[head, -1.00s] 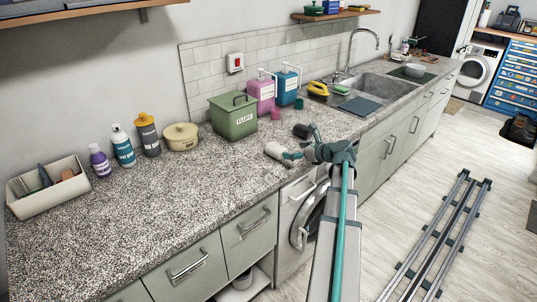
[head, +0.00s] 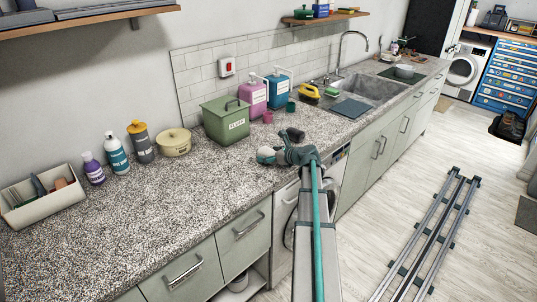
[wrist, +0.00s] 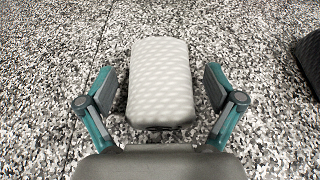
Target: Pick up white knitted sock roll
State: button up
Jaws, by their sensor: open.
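The white knitted sock roll (wrist: 161,82) lies on the speckled counter, seen in the middle of the wrist view. In the head view it is a small pale shape (head: 266,155) at the end of my arm, partly hidden by my gripper. My gripper (wrist: 160,88) is open, with one finger on each side of the roll and a visible gap to it on both sides. A dark roll (head: 294,134) lies just behind my gripper in the head view; a dark object (wrist: 310,62) shows at the right edge of the wrist view.
A green FLUFF box (head: 226,121) stands behind on the counter (head: 140,205), with a pink cup (head: 267,117) and pink and blue dispensers (head: 280,82) nearby. Bottles and a cream tray (head: 45,205) stand at left. The sink (head: 370,88) is beyond. The front-left counter is clear.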

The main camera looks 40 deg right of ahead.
jog(key=shift+w, duration=0.1)
jog(key=shift+c, duration=0.4)
jog(key=c, duration=1.2)
jog(key=shift+o, duration=0.2)
jog(key=shift+r, duration=0.7)
jog(key=s+r+b, duration=0.3)
jog(key=s+r, duration=0.8)
jog(key=s, duration=0.3)
jog(key=shift+d+r+b, duration=0.25)
jog(key=shift+d+b, duration=0.1)
